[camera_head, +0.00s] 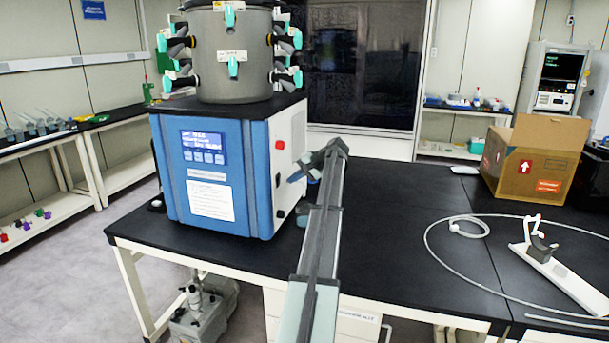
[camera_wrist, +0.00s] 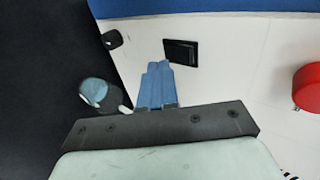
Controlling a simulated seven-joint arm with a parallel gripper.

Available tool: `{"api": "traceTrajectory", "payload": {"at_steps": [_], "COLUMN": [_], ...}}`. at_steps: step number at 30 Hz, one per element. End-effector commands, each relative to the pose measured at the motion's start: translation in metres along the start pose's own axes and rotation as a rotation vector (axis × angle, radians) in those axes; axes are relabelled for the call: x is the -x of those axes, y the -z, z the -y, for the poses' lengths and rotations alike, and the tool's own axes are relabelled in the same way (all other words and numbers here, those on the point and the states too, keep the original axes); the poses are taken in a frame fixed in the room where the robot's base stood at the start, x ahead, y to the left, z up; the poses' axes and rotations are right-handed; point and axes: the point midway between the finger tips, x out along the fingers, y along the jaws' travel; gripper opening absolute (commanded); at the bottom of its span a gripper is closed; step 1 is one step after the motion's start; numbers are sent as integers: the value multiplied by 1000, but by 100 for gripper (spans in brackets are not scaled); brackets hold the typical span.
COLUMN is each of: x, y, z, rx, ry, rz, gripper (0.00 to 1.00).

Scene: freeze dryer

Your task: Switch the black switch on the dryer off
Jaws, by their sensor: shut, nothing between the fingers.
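The dryer (camera_head: 208,165) is a blue and white box standing on the black table, with a grey drum on top. Its black switch (camera_wrist: 181,52) is a small dark rectangle on the white side panel in the wrist view. In the head view the switch shows as a small dark patch (camera_head: 278,181) below the red button. My gripper (camera_wrist: 157,66) is shut and empty, its blue fingertips close beside the switch's lower left corner. I cannot tell whether they touch it. In the head view my gripper (camera_head: 291,178) points at the side panel.
A red button (camera_wrist: 308,88) sits on the same panel, right of the switch in the wrist view. A small black fitting (camera_wrist: 112,39) and a blue-and-black valve (camera_wrist: 94,92) lie to the left. A cardboard box (camera_head: 534,160) and a white hose (camera_head: 432,248) are farther right on the table.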

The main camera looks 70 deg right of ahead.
Motion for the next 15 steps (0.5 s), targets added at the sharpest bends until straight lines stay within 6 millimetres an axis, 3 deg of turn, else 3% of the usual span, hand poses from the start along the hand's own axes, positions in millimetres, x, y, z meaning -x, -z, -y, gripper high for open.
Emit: {"api": "traceTrajectory", "payload": {"at_steps": [6, 15], "x": [-15, -19], "y": [1, 0], "z": [17, 22], "rx": [1, 1], "ry": [0, 0], "rz": [-1, 0], "gripper": [0, 0]}}
